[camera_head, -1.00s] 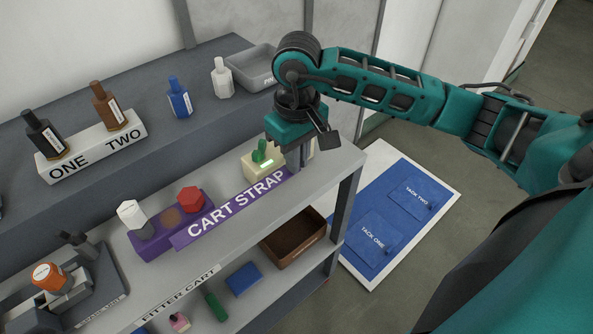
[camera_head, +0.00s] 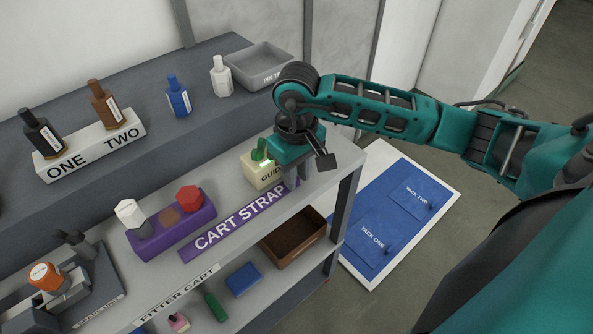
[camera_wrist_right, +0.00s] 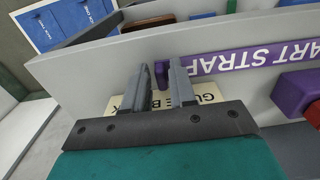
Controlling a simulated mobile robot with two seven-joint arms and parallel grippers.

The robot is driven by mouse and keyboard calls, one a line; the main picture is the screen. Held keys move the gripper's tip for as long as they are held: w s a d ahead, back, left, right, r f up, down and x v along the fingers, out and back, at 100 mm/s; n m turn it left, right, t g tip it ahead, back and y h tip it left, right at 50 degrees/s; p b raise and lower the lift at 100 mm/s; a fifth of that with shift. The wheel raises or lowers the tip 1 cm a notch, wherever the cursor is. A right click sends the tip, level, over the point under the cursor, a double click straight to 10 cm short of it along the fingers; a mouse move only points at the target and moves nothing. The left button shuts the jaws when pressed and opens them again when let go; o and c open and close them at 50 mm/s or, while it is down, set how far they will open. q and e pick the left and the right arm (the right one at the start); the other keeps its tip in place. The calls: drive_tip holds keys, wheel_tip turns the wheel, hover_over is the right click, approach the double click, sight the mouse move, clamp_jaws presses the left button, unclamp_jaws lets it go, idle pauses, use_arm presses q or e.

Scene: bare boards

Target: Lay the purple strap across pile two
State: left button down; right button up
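The purple strap (camera_head: 240,218), lettered CART STRAP, runs along the front of the grey cart top. It also shows in the right wrist view (camera_wrist_right: 240,58). My right gripper (camera_head: 298,176) is at its far right end. Whether the strap is clear of the surface I cannot tell. Pile two (camera_head: 417,196) is a blue piece whose label reads like TACK TWO, on a white board (camera_head: 437,172) at the right. My left gripper is not in view.
A cream guide box (camera_head: 258,172) stands right behind my right gripper. A purple block (camera_head: 165,238) holds a white and a red capped piece. A brown bin (camera_head: 293,240) sits on the lower shelf. Pile one (camera_head: 372,240) lies nearer than pile two. Bottles stand on the back shelf.

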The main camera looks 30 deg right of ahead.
drive_tip(key=shift+o, duration=0.9)
